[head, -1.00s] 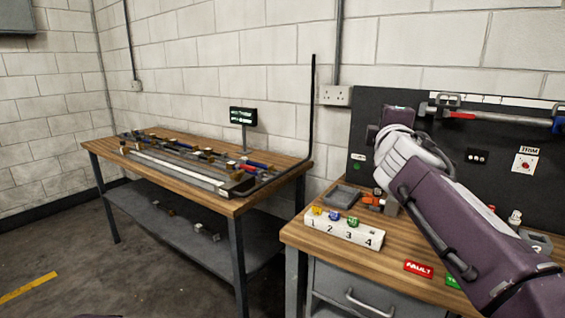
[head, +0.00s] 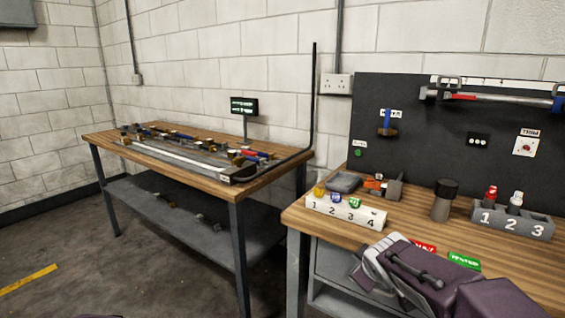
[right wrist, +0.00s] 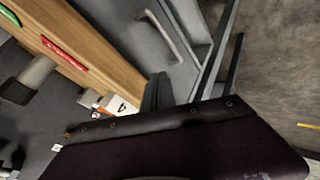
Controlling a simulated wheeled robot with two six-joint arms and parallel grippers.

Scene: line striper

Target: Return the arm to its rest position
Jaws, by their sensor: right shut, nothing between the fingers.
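My right arm (head: 430,275) comes in from the lower right in the head view, folded low in front of the right workbench, with its white wrist (head: 378,262) near the bench's front edge. In the right wrist view my right gripper (right wrist: 157,90) shows as dark fingers close together beyond the purple arm cover (right wrist: 190,145). It is shut and empty. In the head view its fingertips are hard to make out. My left gripper is not in view.
The right workbench (head: 300,216) carries a white numbered block (head: 340,215), a dark cylinder (head: 444,200), a grey numbered holder (head: 512,220), and red and green labels (head: 464,261). A drawer handle (right wrist: 163,35) is near the gripper. A long table (head: 215,190) stands left; floor between is open.

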